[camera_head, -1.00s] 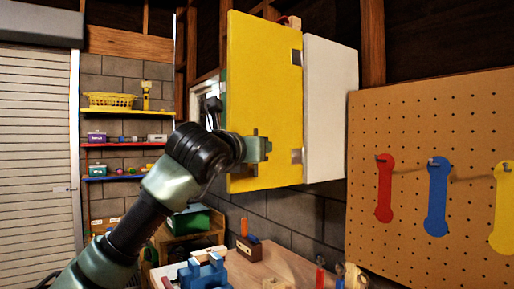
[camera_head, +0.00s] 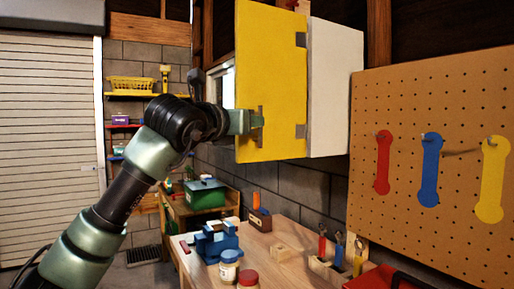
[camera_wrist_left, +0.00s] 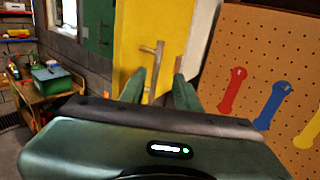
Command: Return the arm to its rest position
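My left arm comes in from the left in the head view. My left gripper (camera_head: 257,121) is in front of the yellow cabinet door (camera_head: 271,60), at the height of its bar handle (camera_head: 261,112). In the left wrist view the two fingers stand apart with nothing between them, so the gripper (camera_wrist_left: 160,84) is open. The handle (camera_wrist_left: 153,62) shows just beyond the fingertips, and I cannot tell whether they touch it. My right gripper is in neither view.
A white cabinet panel (camera_head: 335,90) adjoins the yellow door. Below, the wooden workbench (camera_head: 285,250) holds a blue vise (camera_head: 215,242), jars (camera_head: 229,266) and tools. The floor in front of the shutter (camera_head: 50,150) looks clear.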

